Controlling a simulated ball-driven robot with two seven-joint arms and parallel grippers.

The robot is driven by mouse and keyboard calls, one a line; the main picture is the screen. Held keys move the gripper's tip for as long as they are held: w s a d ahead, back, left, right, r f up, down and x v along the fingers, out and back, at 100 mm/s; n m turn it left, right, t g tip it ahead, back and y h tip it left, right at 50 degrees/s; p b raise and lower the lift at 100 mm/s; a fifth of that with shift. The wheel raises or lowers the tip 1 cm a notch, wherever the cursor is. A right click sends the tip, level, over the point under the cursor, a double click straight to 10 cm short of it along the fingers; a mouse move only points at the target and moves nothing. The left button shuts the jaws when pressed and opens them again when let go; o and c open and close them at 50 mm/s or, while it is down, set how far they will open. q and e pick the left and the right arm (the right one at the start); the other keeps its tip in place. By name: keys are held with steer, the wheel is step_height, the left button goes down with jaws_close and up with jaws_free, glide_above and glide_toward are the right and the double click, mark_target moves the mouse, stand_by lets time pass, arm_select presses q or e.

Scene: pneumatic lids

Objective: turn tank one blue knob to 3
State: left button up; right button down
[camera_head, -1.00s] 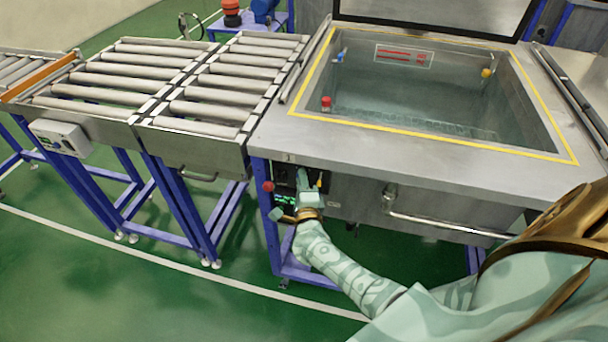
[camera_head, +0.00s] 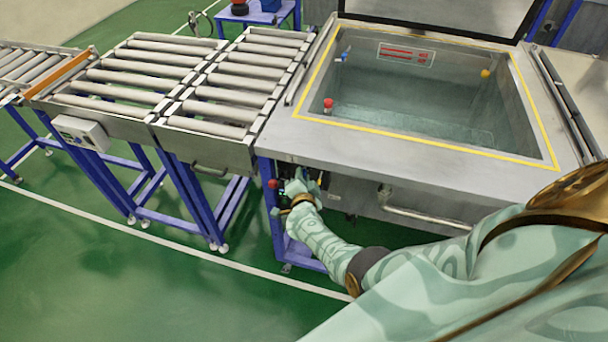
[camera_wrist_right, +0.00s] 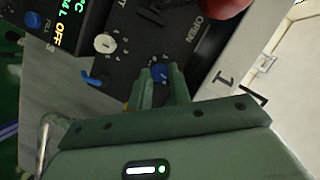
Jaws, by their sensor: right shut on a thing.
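Tank one (camera_head: 350,150) is a steel basin with a yellow outline, and its dark control panel is at the front left corner. A "1" label (camera_wrist_right: 225,77) shows beside the panel in the right wrist view. The blue knob (camera_wrist_right: 161,71) is on the panel with small numbers around it. My right gripper (camera_wrist_right: 161,82) has a finger on each side of this knob and is shut on it. In the head view my right gripper (camera_head: 298,178) is at the panel and hides much of it. The pointer position is unclear. My left gripper is out of view.
A white knob (camera_wrist_right: 104,43) and another blue knob (camera_wrist_right: 32,19) marked FILL are close by on the panel. A blurred red part (camera_wrist_right: 222,8) is near the fingers. Roller conveyors (camera_head: 215,95) stand left of the tank. A steel handle (camera_head: 425,217) is on the tank front.

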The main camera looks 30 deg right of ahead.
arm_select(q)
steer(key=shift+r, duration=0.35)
arm_select(e)
steer(key=shift+a+f+n, duration=0.1)
steer(key=shift+a+n, duration=0.05)
steer(key=shift+n, duration=0.35)
steer(key=c, duration=1.3)
jaws_free()
arm_select(q)
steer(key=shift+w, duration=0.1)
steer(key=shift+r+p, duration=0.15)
steer(key=shift+p, duration=0.2)
